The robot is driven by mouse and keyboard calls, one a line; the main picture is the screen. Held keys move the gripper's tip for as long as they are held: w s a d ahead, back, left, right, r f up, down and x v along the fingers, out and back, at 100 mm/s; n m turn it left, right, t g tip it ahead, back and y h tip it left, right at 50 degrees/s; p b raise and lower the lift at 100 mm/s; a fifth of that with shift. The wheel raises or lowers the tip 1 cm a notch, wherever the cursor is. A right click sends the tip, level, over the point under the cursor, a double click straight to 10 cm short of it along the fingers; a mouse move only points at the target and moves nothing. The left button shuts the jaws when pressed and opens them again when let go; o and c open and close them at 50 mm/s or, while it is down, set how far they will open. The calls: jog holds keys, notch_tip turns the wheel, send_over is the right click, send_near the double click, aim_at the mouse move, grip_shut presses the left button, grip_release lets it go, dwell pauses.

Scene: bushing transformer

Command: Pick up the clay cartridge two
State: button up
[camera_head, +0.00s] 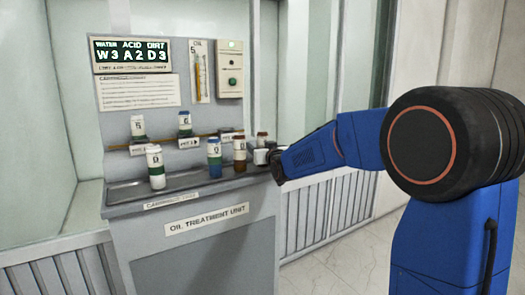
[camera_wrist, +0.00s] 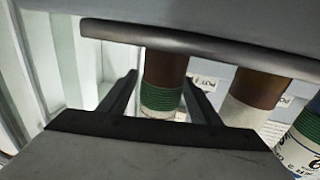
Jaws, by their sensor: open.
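Two brown cartridges that look like clay ones stand at the right end of the unit in the head view, one nearer (camera_head: 240,155) and one further back (camera_head: 262,138). In the wrist view, a brown cartridge with a green band (camera_wrist: 163,90) lies between the two fingers of my gripper (camera_wrist: 161,84), with gaps at its sides. Another brown cartridge with a white band (camera_wrist: 245,97) is just right of it. The numbers on both are not readable. My gripper (camera_head: 271,157) is open at the unit's right end in the head view; its fingers are hard to make out there.
The grey oil treatment unit (camera_head: 208,222) has a tray (camera_head: 184,181) holding a white cartridge (camera_head: 155,168) and a blue one (camera_head: 214,158). Two more cartridges stand behind, left (camera_head: 138,128) and right (camera_head: 185,124). The tray's edge (camera_wrist: 200,42) crosses the top of the wrist view.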

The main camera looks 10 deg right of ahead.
jog(key=shift+w, duration=0.4)
jog(key=c, duration=1.3)
jog(key=shift+r, duration=0.1)
